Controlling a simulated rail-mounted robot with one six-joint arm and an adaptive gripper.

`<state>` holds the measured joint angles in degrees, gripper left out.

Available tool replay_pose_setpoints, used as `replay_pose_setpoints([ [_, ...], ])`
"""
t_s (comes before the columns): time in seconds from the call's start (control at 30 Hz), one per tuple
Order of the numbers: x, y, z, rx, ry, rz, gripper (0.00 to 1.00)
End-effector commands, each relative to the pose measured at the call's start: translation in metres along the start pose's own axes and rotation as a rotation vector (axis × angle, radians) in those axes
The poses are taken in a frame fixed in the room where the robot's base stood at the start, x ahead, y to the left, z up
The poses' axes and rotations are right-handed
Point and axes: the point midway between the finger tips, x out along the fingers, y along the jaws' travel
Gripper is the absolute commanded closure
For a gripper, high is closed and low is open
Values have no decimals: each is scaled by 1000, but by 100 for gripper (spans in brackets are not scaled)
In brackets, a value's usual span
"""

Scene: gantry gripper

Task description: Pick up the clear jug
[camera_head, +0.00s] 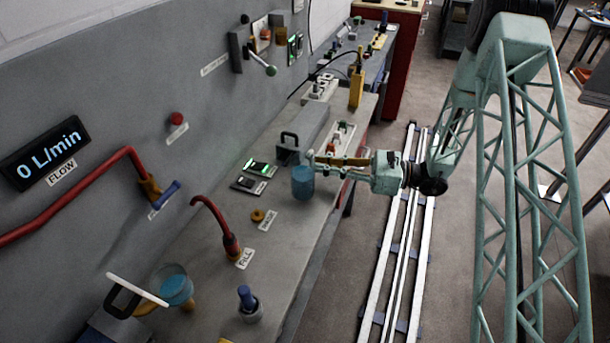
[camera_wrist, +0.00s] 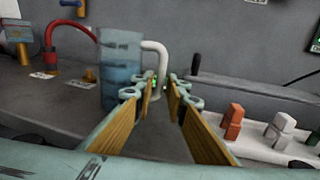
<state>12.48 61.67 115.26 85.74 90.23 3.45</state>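The clear jug (camera_head: 303,184) stands upright on the grey bench and looks bluish. In the wrist view the jug (camera_wrist: 120,68) is left of my fingers, with its pale curved handle (camera_wrist: 162,56) facing right. My gripper (camera_head: 320,163) reaches in from the right, level with the jug's top. In the wrist view my gripper (camera_wrist: 167,84) has its two wood-coloured fingers apart, with the handle at the gap between their tips. I cannot tell whether the handle is between the tips or just beyond them. Nothing is clamped.
A grey box with a black handle (camera_head: 300,130) stands close behind the jug. A red fill spout (camera_head: 231,243), a blue vessel (camera_head: 175,286) and a blue-topped item (camera_head: 248,303) are nearer the camera. A white tray with coloured blocks (camera_wrist: 268,138) lies to the right in the wrist view.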

Motion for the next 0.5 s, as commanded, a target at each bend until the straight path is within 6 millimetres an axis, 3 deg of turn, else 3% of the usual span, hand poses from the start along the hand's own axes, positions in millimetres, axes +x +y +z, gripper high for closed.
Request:
replay_pose_setpoints([
  [0.3,29,0,0,0,0,3,87],
  [0.5,35,0,1,0,0,1,87],
])
